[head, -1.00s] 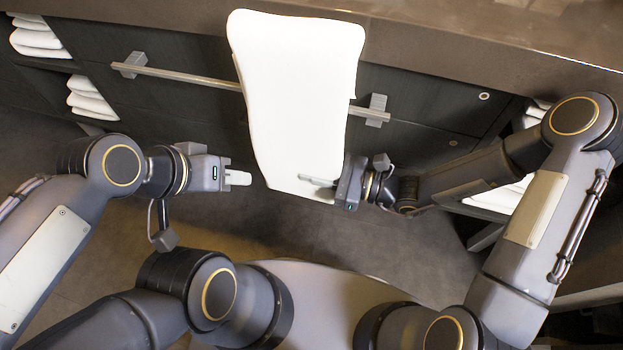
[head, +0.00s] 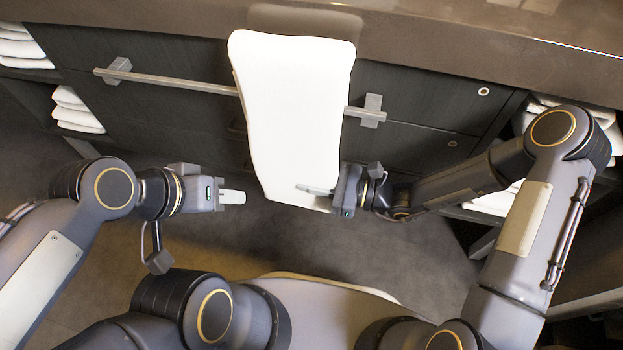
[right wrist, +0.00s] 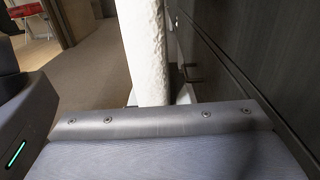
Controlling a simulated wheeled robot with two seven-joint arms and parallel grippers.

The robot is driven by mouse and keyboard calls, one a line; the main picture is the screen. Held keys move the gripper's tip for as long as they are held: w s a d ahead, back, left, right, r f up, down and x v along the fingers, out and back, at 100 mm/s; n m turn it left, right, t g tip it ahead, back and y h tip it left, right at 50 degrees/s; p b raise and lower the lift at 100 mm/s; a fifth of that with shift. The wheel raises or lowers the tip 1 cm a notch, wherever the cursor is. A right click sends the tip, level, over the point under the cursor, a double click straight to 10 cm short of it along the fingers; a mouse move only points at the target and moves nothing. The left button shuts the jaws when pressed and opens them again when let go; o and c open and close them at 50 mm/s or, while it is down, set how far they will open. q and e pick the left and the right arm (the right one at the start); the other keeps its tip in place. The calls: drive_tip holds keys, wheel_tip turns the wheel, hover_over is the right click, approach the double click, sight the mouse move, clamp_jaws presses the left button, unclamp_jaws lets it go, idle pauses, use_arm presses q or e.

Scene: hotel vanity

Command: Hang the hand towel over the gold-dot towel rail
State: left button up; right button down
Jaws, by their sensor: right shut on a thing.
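The white hand towel (head: 295,110) stands as a long upright sheet in front of the drawers in the head view, its top edge near the counter. It crosses in front of the grey towel rail (head: 170,80) and hides its middle; I cannot tell whether any of it lies over the rail. I see no gold dot on the visible rail. My right gripper (head: 315,190) is shut on the towel's lower edge. The towel also shows edge-on in the right wrist view (right wrist: 147,50). My left gripper (head: 232,197) is left of the towel, apart from it; its jaw gap does not show.
Stacked white towels sit on side shelves at left (head: 78,110) and right (head: 490,203). Floor (head: 250,240) shows between my arms.

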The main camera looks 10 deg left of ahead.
sight(312, 201)
drive_tip(key=shift+f+b, duration=2.8)
drive_tip(key=shift+f, duration=1.45)
drive_tip(key=c, duration=1.3)
unclamp_jaws()
